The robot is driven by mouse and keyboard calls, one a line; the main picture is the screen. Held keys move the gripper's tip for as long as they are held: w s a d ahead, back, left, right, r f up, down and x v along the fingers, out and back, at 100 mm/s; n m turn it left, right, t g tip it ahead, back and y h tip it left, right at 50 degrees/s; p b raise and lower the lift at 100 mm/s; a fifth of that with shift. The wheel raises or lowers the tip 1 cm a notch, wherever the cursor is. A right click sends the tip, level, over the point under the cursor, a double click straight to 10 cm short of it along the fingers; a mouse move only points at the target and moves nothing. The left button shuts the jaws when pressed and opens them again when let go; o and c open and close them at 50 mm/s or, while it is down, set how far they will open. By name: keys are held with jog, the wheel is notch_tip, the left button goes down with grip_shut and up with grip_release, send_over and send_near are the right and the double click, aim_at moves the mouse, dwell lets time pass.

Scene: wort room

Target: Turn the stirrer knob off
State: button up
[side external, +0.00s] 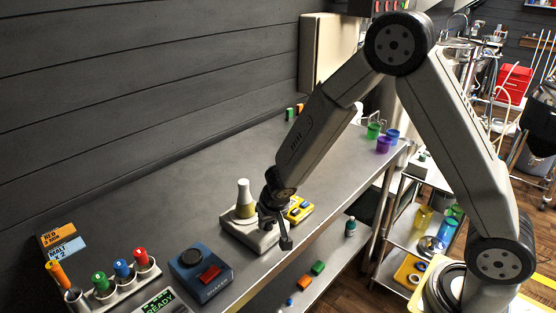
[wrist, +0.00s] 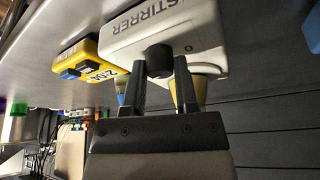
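The stirrer (side external: 242,232) is a pale box on the bench with a flask (side external: 245,199) of yellow liquid standing on it. In the wrist view the stirrer (wrist: 195,28) carries the word STIRRER and a small round mark to the right of its dark knob (wrist: 158,59). I cannot make out where the knob points. My gripper (wrist: 161,70) has its two dark fingers apart, one on each side of the knob at the stirrer's front. The gap is about the knob's width, and I cannot tell whether the fingers press on it. In the side view my gripper (side external: 279,229) hides the knob.
A yellow device (side external: 299,209) stands close to the stirrer's right. A blue shaker (side external: 201,272) and a rack of colored-cap bottles (side external: 122,283) stand to the left. Green and purple cups (side external: 383,145) stand at the bench's far end. The bench behind the stirrer is bare.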

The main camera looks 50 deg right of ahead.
grip_shut()
jog(key=shift+n, duration=0.4)
jog(key=shift+n+y, duration=0.4)
jog(key=shift+n, duration=0.2)
jog(key=shift+n+y, duration=0.3)
jog(key=shift+n, duration=0.4)
jog(key=o, duration=0.9)
grip_release()
jog(key=shift+c, duration=0.2)
jog(key=shift+s+r, duration=0.1)
jog(key=shift+r, duration=0.05)
